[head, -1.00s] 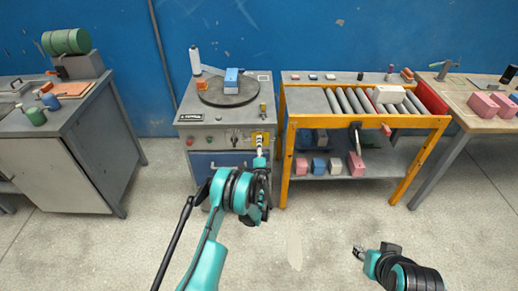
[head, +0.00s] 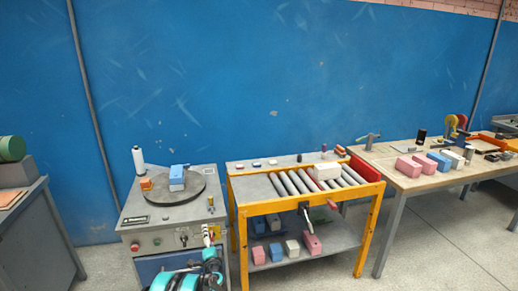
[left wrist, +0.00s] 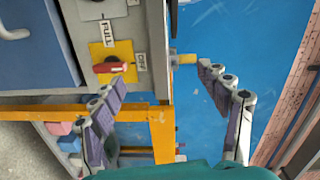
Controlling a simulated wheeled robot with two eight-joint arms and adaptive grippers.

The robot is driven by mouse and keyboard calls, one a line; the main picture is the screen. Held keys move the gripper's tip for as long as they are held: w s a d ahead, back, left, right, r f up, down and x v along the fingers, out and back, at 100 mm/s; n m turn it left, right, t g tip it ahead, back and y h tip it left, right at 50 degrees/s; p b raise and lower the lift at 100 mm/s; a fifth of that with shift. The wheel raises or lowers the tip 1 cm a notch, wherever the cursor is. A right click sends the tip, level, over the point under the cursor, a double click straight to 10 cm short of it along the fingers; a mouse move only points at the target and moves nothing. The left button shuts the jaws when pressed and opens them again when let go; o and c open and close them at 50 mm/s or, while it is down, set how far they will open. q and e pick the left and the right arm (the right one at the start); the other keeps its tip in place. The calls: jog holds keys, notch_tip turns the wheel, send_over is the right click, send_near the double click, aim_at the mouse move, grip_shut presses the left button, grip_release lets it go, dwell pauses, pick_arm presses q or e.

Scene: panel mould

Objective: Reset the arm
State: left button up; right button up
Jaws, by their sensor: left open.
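My left gripper (head: 207,237) is at the right end of the front panel of the grey cabinet (head: 145,212) in the head view. In the left wrist view its two fingers (left wrist: 162,88) are spread wide with nothing between them. A red rotary switch (left wrist: 110,66) on a yellow plate (left wrist: 122,52) shows beyond the fingers, apart from them, with labels beside it. Only part of my teal left arm shows at the bottom of the head view. My right gripper is out of view.
A wooden table (head: 412,184) holds pink and blue blocks. Open floor lies in front.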

pick_arm(q)
jog(key=s+a+r+n+g, duration=0.2)
jog(key=s+r+n, duration=0.25)
jog(key=r, duration=0.65)
jog(key=s+r+n+g, duration=0.35)
jog(key=s+r, duration=0.35)
jog(key=s, duration=0.5)
jog(key=s+d+f+n+g+h, duration=0.1)
jog(key=s+d+h, duration=0.1)
jog(key=s, duration=0.8)
jog(key=s+d+f+n+g+h, duration=0.1)
jog(key=s+d, duration=0.3)
jog(key=s, duration=0.7)
jog(key=s+d+f+n+g+h, duration=0.2)
jog(key=s, duration=0.8)
jog(key=shift+s+d+f+n+h, duration=0.25)
jog(key=shift+s+d+n+h, duration=0.05)
jog(key=shift+d, duration=0.1)
